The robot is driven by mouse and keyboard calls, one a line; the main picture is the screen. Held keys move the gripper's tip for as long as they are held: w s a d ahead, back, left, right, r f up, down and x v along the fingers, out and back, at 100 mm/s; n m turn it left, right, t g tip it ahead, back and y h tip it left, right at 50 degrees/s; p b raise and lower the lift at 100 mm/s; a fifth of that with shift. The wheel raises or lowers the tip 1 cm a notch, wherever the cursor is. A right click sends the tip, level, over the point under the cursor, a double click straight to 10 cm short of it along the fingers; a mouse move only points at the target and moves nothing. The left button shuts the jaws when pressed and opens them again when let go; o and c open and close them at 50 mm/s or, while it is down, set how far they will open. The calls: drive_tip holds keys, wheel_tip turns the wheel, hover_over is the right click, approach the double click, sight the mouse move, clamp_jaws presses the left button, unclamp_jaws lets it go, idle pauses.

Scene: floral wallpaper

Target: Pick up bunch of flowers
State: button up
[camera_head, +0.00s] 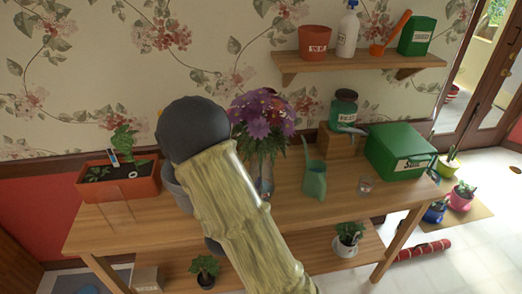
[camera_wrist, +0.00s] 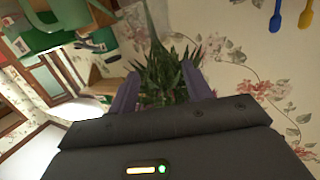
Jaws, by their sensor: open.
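The bunch of flowers (camera_head: 263,115), purple and pink blooms over spiky green leaves, stands upright in a vase on the wooden table in the head view. My arm stands in front and to its left, covering part of the vase. In the wrist view, spiky green leaves (camera_wrist: 166,78), apparently the bunch's, show between and beyond the two purple fingers of my gripper (camera_wrist: 158,72). The fingers are apart. I cannot tell whether they touch the leaves. The blooms are not clear in the wrist view. The head view hides my fingers behind the arm.
A wall shelf (camera_head: 357,62) holds a pot, bottle, scoop and green tin.

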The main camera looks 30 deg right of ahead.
sight(259, 150)
drive_tip(key=shift+s+d+r+t+h, duration=0.15)
drive_tip(key=shift+s+r+t+h, duration=0.1)
drive_tip(key=shift+r+t+h, duration=0.35)
drive_tip(key=shift+w+f, duration=0.1)
drive_tip(key=p+x, duration=0.4)
drive_tip(key=x, duration=0.7)
drive_tip(key=shift+w+d, duration=0.15)
drive_tip(key=shift+d, duration=0.1)
drive_tip(key=shift+w+d+f, duration=0.15)
drive_tip(key=shift+w, duration=0.05)
drive_tip(key=shift+p, duration=0.3)
